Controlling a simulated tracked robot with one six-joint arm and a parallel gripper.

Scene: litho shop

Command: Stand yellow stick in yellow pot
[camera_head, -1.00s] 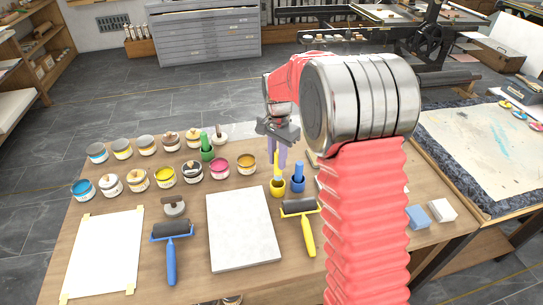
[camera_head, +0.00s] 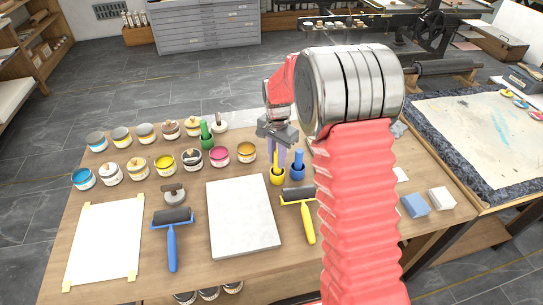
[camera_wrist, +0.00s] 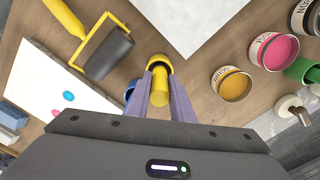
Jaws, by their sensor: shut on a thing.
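The yellow stick (camera_wrist: 159,92) is between the two purple-grey fingers of my gripper (camera_wrist: 168,88), which is shut on it. The yellow pot (camera_wrist: 155,61) is just beyond the stick in the wrist view. The stick's far end overlaps the pot's mouth and appears to be inside; how deep it reaches is hidden. In the head view my gripper (camera_head: 278,150) is directly above the yellow pot (camera_head: 277,178) on the table. The stick (camera_head: 277,160) looks about upright there.
A blue pot with a blue stick (camera_head: 298,165) stands close on the right. A green pot (camera_head: 207,140) is at the back left. Several paint tins, a yellow-handled roller (camera_head: 304,210) and a pale slab (camera_head: 242,220) lie around on the wooden table.

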